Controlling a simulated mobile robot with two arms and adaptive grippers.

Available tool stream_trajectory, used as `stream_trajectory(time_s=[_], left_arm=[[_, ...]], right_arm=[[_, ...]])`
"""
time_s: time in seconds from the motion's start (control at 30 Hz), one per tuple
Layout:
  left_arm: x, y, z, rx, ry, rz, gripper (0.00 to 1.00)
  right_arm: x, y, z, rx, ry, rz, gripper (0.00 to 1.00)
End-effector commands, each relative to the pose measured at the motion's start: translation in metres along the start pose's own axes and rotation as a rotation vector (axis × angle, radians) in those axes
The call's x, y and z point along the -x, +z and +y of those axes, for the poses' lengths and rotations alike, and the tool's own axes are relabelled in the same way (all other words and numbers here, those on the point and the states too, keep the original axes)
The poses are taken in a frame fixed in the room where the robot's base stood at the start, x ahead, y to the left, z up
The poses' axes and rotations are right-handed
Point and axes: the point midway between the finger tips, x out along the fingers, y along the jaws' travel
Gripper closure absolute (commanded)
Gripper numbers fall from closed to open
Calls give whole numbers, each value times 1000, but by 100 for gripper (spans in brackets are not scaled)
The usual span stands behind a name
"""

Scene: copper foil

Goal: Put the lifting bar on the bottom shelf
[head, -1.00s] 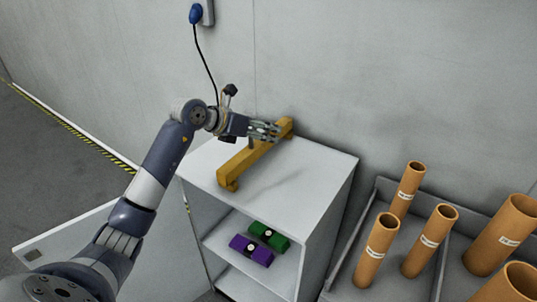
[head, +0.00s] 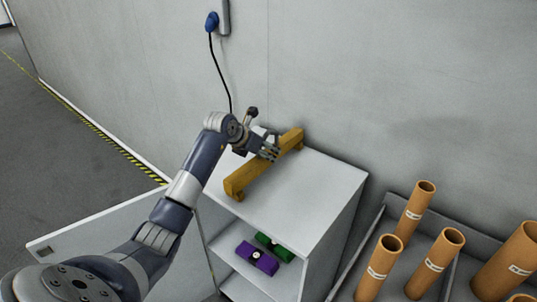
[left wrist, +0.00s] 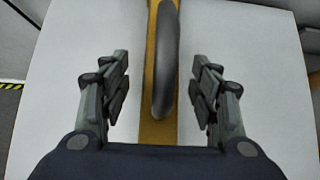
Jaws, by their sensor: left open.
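The lifting bar (head: 262,166) is a yellow-orange beam lying on the top of a white cabinet (head: 300,205). In the left wrist view the bar (left wrist: 152,75) runs up the middle of the picture, with a dark curved part (left wrist: 166,60) over it. My left gripper (head: 270,150) is above the bar in the head view. In the left wrist view its open fingers (left wrist: 160,95) stand on either side of the bar, with gaps on both sides. The cabinet's front is open and an inner shelf (head: 228,250) shows; its lower part is partly cut off. My right gripper is not in view.
A purple block (head: 257,258) and a green block (head: 274,246) lie on the inner shelf. A cabinet door (head: 95,235) stands open at the left. A grey bin (head: 388,212) with several cardboard tubes stands at the right. A wall is close behind.

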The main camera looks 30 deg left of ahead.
Motion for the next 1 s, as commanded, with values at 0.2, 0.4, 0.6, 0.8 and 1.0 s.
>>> stream_trajectory(time_s=[0.2, 0.4, 0.6, 0.8, 1.0], left_arm=[[-25, -1, -2, 4, -2, 0, 43], [-31, -2, -2, 0, 1, -1, 43], [-31, -2, -2, 0, 0, -1, 59], [-30, -2, -2, 1, 0, -1, 100], [-27, 5, -1, 0, 3, -15, 100]], right_arm=[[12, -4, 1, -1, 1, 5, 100], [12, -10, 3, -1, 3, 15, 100], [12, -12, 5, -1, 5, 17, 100], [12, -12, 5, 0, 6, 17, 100], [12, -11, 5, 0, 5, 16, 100]])
